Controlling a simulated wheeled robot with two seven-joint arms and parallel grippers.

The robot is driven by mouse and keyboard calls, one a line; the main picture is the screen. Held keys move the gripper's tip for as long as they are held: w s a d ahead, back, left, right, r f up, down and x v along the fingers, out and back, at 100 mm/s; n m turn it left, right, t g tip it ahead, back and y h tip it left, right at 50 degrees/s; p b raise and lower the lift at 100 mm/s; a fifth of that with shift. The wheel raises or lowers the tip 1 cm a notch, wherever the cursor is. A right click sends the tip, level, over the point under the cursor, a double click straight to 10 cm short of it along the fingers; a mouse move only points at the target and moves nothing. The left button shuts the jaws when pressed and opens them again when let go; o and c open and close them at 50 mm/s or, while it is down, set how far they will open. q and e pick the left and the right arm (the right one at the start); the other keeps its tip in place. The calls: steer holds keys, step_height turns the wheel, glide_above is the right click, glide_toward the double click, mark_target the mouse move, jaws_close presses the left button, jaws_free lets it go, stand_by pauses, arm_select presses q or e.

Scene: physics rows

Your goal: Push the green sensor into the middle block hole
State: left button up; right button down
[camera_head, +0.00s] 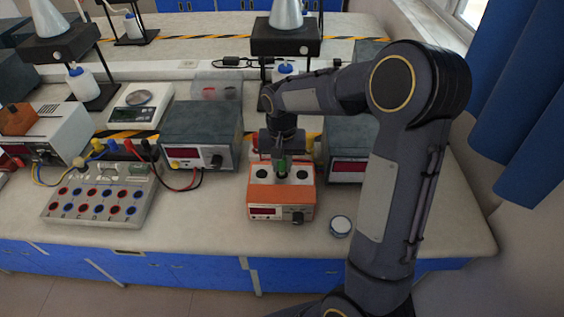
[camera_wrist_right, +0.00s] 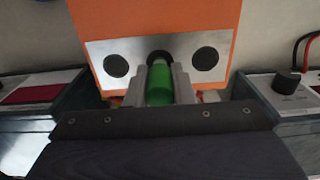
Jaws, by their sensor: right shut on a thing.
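The green sensor (camera_wrist_right: 159,85) is a green cylinder held between the fingers of my right gripper (camera_wrist_right: 160,80). In the head view the sensor (camera_head: 281,167) shows above the orange block (camera_head: 282,192), with my right gripper (camera_head: 281,155) over it. The block has a metal top plate with a row of three dark holes. In the wrist view the left hole (camera_wrist_right: 116,65) and right hole (camera_wrist_right: 205,58) are bare. The sensor's far end is at the middle hole (camera_wrist_right: 160,57); how deep it sits I cannot tell. My left gripper is not in view.
Grey instrument boxes stand left (camera_head: 201,137) and right (camera_head: 346,150) of the block. A small round blue-white container (camera_head: 340,226) lies at the front right. A socket board (camera_head: 100,200) with cables is at the left. The bench front before the block is clear.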

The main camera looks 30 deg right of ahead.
steer(key=shift+f+b, duration=0.35)
steer(key=shift+f, duration=0.2)
steer(key=c, duration=0.8)
jaws_free()
steer(key=shift+o, duration=0.2)
steer(key=shift+r, duration=0.1)
steer(key=shift+r+p, duration=2.65)
steer(key=shift+r, duration=0.55)
